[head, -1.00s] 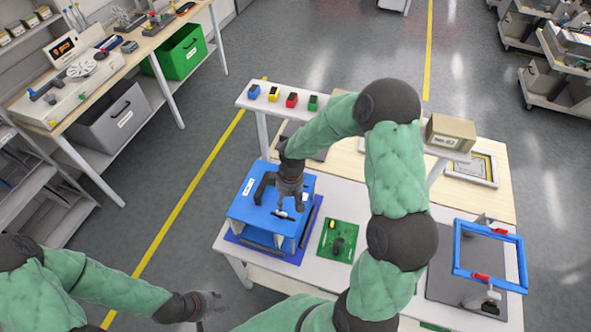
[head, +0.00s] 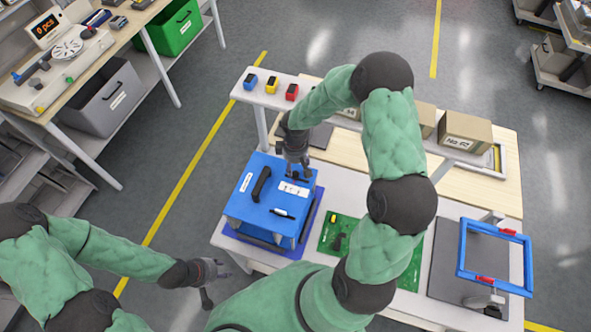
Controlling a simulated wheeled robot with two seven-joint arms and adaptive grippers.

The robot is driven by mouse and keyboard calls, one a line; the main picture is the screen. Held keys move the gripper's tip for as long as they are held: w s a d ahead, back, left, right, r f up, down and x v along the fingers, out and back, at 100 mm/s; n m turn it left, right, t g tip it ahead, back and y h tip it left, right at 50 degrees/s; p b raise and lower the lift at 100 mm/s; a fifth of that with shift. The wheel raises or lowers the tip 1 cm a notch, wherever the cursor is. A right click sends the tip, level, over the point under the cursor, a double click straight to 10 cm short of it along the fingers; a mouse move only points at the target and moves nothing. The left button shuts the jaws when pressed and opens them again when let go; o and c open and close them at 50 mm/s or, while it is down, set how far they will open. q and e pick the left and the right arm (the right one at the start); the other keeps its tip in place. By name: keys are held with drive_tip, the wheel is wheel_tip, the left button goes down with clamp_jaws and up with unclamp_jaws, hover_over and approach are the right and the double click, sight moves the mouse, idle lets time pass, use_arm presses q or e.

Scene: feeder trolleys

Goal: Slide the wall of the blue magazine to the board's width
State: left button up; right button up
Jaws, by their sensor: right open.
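The blue magazine (head: 247,209) stands on a blue mat at the left of the white table, with a black handle (head: 262,182) and a dark slot with a white-tipped piece on top. My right gripper (head: 299,172) is open and empty at the far right edge of the magazine's top; I cannot tell whether it touches. The green board (head: 329,238) lies flat right of the magazine, partly hidden by my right arm. My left gripper (head: 222,270) hangs in front of the table's left corner, apart from the magazine; its jaw gap is too small to read.
A shelf (head: 243,90) behind the magazine holds small coloured bins (head: 271,86) and cardboard boxes (head: 463,133). A blue frame with red clamps (head: 463,246) stands on a grey plate at the right. The aisle floor left of the table is clear.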

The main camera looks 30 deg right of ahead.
sight(295, 174)
drive_tip(key=shift+f, duration=1.9)
drive_tip(key=shift+c, duration=0.3)
clamp_jaws()
